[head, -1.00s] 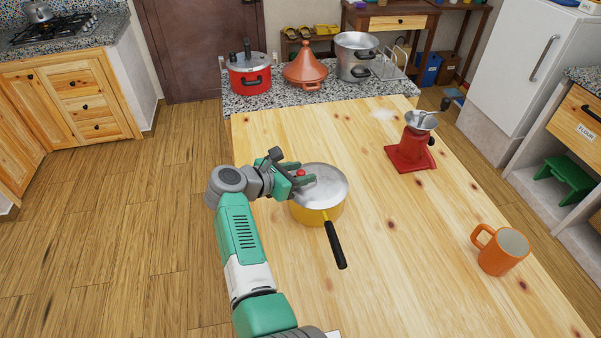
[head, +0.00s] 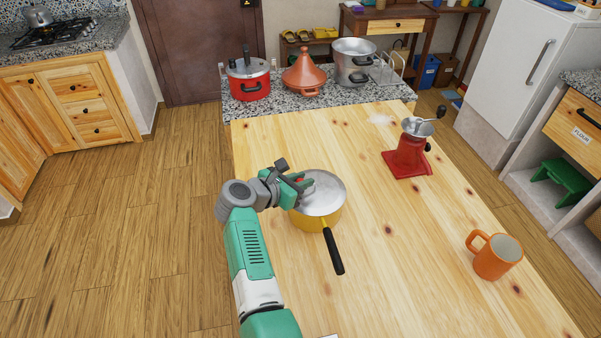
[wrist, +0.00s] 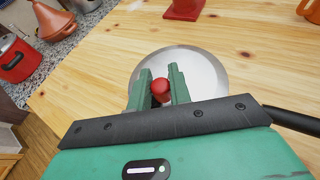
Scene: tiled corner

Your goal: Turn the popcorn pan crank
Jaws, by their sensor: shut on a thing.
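The popcorn pan (head: 318,213) is yellow with a silver lid and a black handle pointing toward the front right; it stands on the wooden table. Its silver lid also shows in the wrist view (wrist: 205,72). The red crank knob (wrist: 161,90) sits between the green fingers of my gripper (wrist: 163,86), over the left part of the lid. My gripper (head: 302,186) is shut on this knob, coming in from the left in the head view. The crank's arm below the knob is mostly hidden by the fingers.
A red grinder (head: 407,158) stands to the right behind the pan, and an orange mug (head: 494,256) at the right. A red pressure cooker (head: 248,80), a clay tagine (head: 304,74) and a steel pot (head: 354,64) stand on the granite counter behind. The table around the pan is clear.

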